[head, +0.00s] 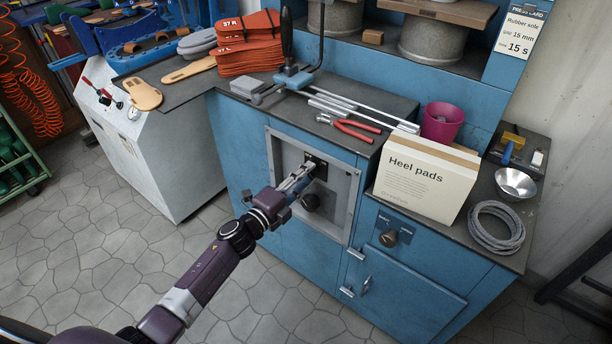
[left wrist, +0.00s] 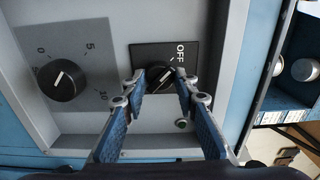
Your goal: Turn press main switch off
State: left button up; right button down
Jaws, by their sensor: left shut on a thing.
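The press main switch is a black rotary knob (left wrist: 160,77) on a black plate (left wrist: 140,54) marked OFF, set in the grey panel of the blue press. In the head view the switch plate (head: 317,165) is partly hidden by my left gripper (head: 300,177). In the left wrist view my left gripper (left wrist: 160,75) has one fingertip on each side of the knob, shut on it. A pale line on the knob slants up to the right, toward the OFF side. My right gripper is in neither view.
A second black dial (left wrist: 67,80) with a 0 to 10 scale sits beside the switch; it also shows below the gripper in the head view (head: 310,202). A Heel pads box (head: 425,180), red pliers (head: 357,131) and a coiled cable (head: 496,226) lie on the worktop above.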

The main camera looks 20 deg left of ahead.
pick_arm(q)
jog(key=o, duration=1.1)
jog(key=shift+o, duration=0.2)
jog(key=v, duration=1.2)
jog(key=shift+r, duration=0.1)
